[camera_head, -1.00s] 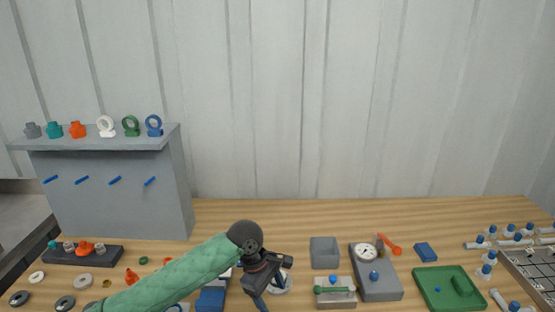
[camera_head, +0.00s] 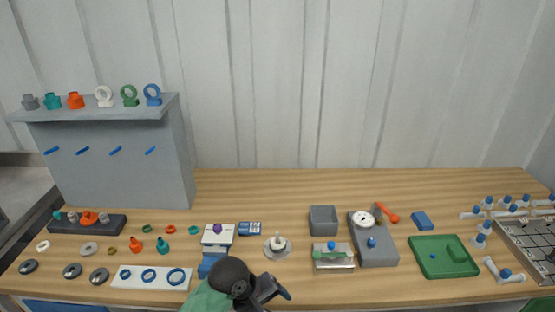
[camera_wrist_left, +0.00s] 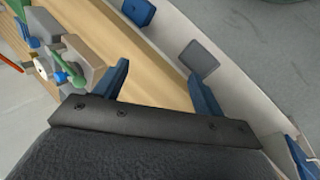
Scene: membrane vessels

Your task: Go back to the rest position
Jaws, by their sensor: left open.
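My left gripper (camera_head: 275,291) is low at the front edge of the bench, with its green-sleeved arm coming up from the bottom of the head view. In the left wrist view my left gripper (camera_wrist_left: 158,74) shows two blue fingers spread apart with nothing between them. It is apart from the round metal vessel piece (camera_head: 277,246), which stands on the bench behind it. My right gripper is not in view.
The bench (camera_head: 270,188) holds a grey bin (camera_head: 323,220), a gauge block (camera_head: 377,246), a green tray (camera_head: 418,266) and a white strip with blue rings (camera_head: 112,278). A grey shelf (camera_head: 110,185) stands at left. The back strip of the bench is clear.

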